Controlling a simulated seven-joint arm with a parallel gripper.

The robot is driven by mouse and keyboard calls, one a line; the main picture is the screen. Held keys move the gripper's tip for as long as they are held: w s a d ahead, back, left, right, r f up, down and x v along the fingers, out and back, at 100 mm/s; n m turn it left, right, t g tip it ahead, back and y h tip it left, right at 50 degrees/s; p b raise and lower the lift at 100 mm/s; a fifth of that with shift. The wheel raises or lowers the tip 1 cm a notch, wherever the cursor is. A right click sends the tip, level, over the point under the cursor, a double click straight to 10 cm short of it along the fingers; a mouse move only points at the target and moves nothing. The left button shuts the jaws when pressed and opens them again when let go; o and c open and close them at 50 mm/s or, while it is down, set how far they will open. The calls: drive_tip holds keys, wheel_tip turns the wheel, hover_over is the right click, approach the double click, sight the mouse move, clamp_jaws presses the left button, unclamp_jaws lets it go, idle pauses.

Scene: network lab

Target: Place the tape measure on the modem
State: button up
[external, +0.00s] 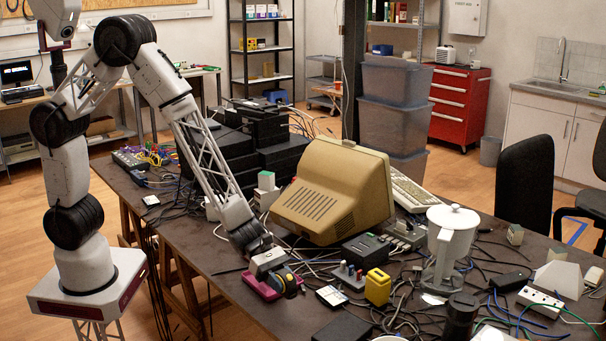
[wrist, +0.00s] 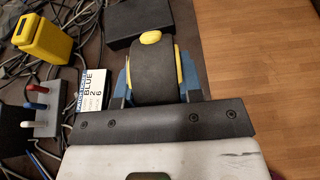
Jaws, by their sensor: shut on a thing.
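My gripper (wrist: 155,85) is shut on the tape measure (wrist: 154,75), a dark rounded body with a yellow button on top, held between blue fingers. In the external view the tape measure (external: 289,284) is at the end of my arm, low over the front table edge, beside a magenta item (external: 260,287). I cannot tell if it touches the table.
A beige monitor (external: 334,190) stands behind. A flat black box (external: 343,328) is near the front edge. Loose cables cover much of the table.

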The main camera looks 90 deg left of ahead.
drive_tip(key=shift+w+d, duration=0.15)
drive_tip(key=shift+d, duration=1.85)
drive_tip(key=shift+w, duration=0.1)
hover_over(342, 330)
drive_tip(key=shift+f, duration=0.8)
drive_tip(key=shift+f, duration=1.75)
drive_tip(key=shift+f, duration=0.1)
drive_tip(key=o, duration=1.1)
drive_tip(key=shift+c, duration=0.2)
